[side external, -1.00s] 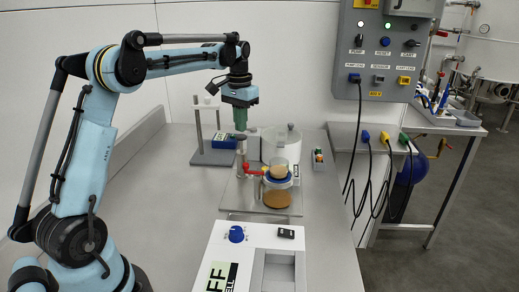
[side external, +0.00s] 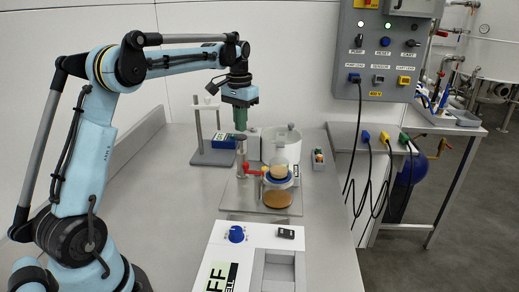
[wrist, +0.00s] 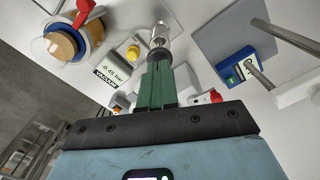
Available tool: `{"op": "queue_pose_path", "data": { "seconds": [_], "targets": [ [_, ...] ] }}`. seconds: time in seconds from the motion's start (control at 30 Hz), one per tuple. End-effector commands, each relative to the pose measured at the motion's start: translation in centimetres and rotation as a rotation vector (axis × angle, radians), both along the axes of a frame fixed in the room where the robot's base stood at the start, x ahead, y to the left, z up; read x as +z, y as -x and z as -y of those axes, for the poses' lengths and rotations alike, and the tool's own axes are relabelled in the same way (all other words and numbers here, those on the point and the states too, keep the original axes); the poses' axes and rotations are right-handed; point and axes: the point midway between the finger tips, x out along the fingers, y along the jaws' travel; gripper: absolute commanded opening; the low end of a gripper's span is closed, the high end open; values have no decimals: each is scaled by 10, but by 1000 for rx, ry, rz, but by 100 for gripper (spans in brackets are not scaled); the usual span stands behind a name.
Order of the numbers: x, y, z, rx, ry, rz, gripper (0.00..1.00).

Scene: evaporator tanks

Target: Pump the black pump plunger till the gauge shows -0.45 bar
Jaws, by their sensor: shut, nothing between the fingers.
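My gripper (side external: 241,128) is shut and empty, its green fingers pointing down over the grey metal pump cylinder (side external: 241,157). In the wrist view the fingertips (wrist: 157,55) overlap the top of the metal pump cylinder (wrist: 161,33); I cannot tell whether they touch. The gauge display (wrist: 113,71), labelled VACUUM, reads -0.45 bar in the wrist view.
A glass vessel with a blue ring (side external: 278,183) and a red lever (side external: 255,169) stand close right of the pump. A white pot (side external: 291,146) is behind. A stand with a blue box (side external: 223,140) is behind left. A white balance (side external: 246,262) stands in front.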

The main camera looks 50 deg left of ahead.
Motion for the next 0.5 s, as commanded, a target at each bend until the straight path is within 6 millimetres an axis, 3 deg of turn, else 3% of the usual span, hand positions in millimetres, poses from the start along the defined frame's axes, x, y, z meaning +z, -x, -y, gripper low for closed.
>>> {"op": "queue_pose_path", "data": {
  "seconds": [0.17, 0.5],
  "targets": [
    [6, 0, 0, 0, 0, 0, 0],
    [37, 0, 0, 0, 0, 0, 0]
  ]
}}
